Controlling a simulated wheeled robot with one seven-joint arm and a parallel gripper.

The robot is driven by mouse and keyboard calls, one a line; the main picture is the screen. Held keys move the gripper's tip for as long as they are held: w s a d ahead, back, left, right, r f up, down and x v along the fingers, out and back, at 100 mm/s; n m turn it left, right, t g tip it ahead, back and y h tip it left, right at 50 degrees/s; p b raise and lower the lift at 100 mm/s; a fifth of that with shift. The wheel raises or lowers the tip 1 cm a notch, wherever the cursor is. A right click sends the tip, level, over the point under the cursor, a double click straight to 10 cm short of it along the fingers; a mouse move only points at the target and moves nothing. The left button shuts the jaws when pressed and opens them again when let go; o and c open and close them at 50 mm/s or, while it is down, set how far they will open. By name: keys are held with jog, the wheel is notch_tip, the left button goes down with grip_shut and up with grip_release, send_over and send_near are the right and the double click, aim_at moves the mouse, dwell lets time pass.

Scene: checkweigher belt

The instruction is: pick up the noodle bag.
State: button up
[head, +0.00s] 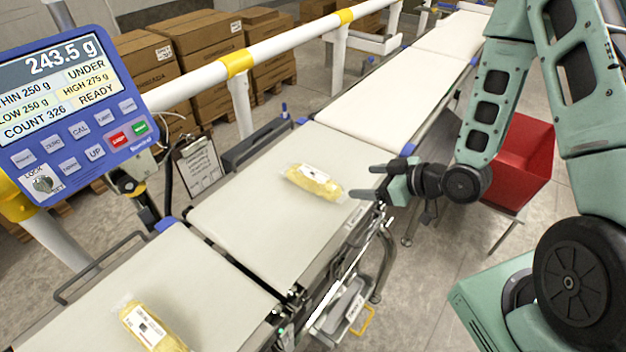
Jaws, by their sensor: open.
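One noodle bag (315,183), clear with yellow contents and a white label, lies flat on the middle belt section (245,215). A second similar noodle bag (152,326) lies on the nearer belt section (215,285) at the bottom left. The frame does not show which of the two the task means. My gripper (361,182) is open and empty, at the right edge of the middle section. Its fingers point left, just right of the first bag, and appear apart from it. The fingers' height above the belt is hard to tell.
A blue display (72,105) reading 243.5 g and UNDER stands at the upper left. A white and yellow guard rail (290,42) runs behind the belt. A red bin (520,160) stands at the right. A clipboard (198,163) hangs behind the belt. The far belt section (395,95) is clear.

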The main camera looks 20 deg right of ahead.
jog(key=b, duration=0.6)
send_near(324, 179)
jog(key=x, duration=0.6)
jog(key=shift+a, duration=0.15)
jog(key=shift+p+x, duration=1.15)
jog(key=shift+x, duration=2.05)
jog(key=shift+w, duration=0.1)
jog(key=c, duration=1.3)
notch_tip(324, 179, up, 10)
jog(key=shift+f+b, duration=0.1)
jog(key=shift+b, duration=0.75)
